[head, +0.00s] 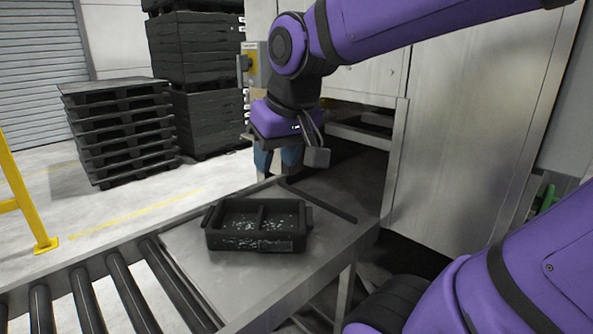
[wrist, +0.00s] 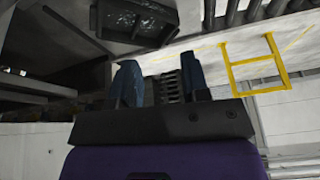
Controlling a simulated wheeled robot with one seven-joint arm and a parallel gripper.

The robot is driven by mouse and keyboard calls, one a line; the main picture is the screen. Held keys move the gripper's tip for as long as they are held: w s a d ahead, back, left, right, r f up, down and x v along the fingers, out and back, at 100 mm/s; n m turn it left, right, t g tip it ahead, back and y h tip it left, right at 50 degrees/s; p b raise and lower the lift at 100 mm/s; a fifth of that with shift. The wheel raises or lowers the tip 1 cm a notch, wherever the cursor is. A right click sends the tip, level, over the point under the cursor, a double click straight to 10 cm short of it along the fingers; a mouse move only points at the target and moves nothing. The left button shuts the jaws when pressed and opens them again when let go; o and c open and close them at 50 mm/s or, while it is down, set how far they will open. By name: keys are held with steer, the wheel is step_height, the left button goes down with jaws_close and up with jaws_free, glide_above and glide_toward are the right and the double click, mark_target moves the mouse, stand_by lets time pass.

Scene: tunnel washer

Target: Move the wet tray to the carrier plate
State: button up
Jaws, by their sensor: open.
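The wet tray (head: 257,245) is black, with two compartments and a small handle at each end. Pale water drops show in it. It sits flat on a bare grey metal plate (head: 225,290) between the rollers and the washer opening. I cannot tell whether this plate is the carrier plate. My gripper (head: 277,163) hangs above and behind the tray, clear of it, with its blue fingers pointing down. In the wrist view, my gripper (wrist: 160,82) is open with nothing between the fingers. Part of the tray (wrist: 138,24) shows at the top there.
Black rollers (head: 128,290) lie at the lower left. A low dark bar (head: 318,203) crosses the plate behind the tray. The washer opening (head: 350,165) is behind right. Stacked black pallets (head: 120,130) and a yellow rail (head: 22,195) stand left. Space above the tray is clear.

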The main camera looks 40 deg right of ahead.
steer(key=s+a+n, duration=0.1)
steer(key=s, duration=0.5)
steer(key=shift+f+t, duration=0.25)
steer(key=shift+t, duration=0.15)
